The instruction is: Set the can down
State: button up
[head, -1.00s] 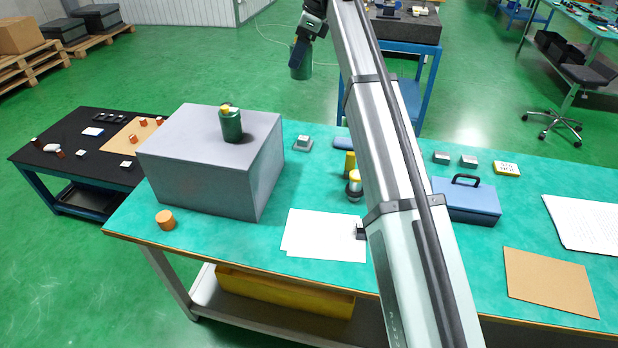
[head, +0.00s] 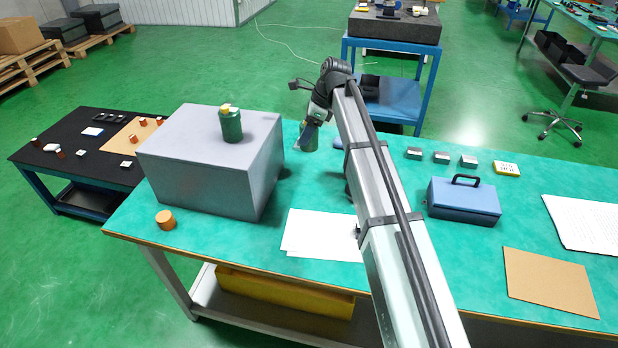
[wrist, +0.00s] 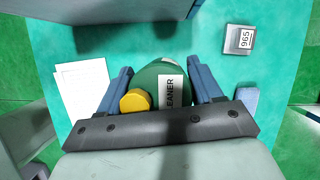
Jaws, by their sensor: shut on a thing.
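My gripper (wrist: 163,82) is shut on a green can (wrist: 153,78) with a yellow cap and a white label reading "CLEANER". In the wrist view the can sits between the two blue fingers, with the teal bench top (wrist: 205,20) beneath it. In the head view the held can (head: 310,137) is over the far part of the bench, right of the grey block. Whether its base touches the bench I cannot tell. A similar green can (head: 231,127) with a yellow cap stands upright on the grey block (head: 205,180), apart from my gripper.
A small block marked 965 (wrist: 239,39) and a blue item (wrist: 245,101) lie close to the held can. White paper (head: 322,236) lies nearer the front. A blue toolbox (head: 463,201) stands to the right, with several small blocks behind it. An orange cylinder (head: 165,219) stands front left.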

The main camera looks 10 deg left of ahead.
notch_tip(320, 180, down, 12)
jog(key=shift+f, duration=0.15)
dwell(0.6)
jog(key=shift+f, duration=0.15)
jog(key=o, duration=1.2)
jog(key=shift+o, duration=0.2)
jog(key=v, duration=1.2)
jog(key=shift+a, duration=0.1)
